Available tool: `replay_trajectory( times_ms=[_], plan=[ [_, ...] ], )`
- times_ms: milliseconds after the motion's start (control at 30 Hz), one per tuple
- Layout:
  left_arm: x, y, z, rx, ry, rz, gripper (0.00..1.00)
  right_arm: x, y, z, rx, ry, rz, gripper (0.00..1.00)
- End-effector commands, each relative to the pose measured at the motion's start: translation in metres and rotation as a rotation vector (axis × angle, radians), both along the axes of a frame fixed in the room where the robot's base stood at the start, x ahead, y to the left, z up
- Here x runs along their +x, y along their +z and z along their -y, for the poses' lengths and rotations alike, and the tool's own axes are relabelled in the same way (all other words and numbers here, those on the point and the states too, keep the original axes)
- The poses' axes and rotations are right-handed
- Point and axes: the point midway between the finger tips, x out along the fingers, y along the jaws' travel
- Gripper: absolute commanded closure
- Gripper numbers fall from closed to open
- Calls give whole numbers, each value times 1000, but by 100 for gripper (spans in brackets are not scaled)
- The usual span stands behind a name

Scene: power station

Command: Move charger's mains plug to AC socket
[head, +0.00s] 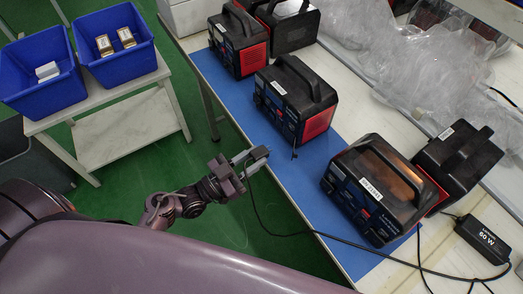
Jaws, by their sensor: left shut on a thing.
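The charger is a black brick (482,240) with white "60 W" lettering, lying at the right on the bench. A black cable (315,232) runs from the charger's area across the blue mat and up to my left gripper (257,156). My left gripper is shut on the mains plug at the cable's end, held in the air beside the bench's left edge; the fingers mostly hide the plug. Black power stations stand on the mat: a near one (365,195), a middle one (290,105) and a far one (238,45). I cannot make out the AC sockets. My right gripper is out of view.
More power stations (458,158) stand behind this row. Clear plastic wrap (420,60) covers the bench's back. A side table (125,130) with two blue bins (115,45) stands at the left. Green floor lies between the table and the bench.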

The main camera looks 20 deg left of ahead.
Motion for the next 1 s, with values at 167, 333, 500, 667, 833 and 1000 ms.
replay_trajectory(
  times_ms=[167, 333, 500, 667, 833, 1000],
  plan=[
    [-2, 4, -6, -20, 8, 27, 99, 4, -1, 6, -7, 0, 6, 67],
    [6, 3, 0, -20, 9, 27, 99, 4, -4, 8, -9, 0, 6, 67],
    [18, 3, 8, -20, 9, 27, 99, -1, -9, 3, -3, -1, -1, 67],
    [28, 3, 16, -19, 9, 27, 99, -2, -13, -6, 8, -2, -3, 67],
    [39, 3, 24, -19, 9, 27, 99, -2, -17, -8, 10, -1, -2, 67],
    [42, 4, 27, -18, 8, 26, 99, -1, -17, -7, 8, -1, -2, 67]
  ],
)
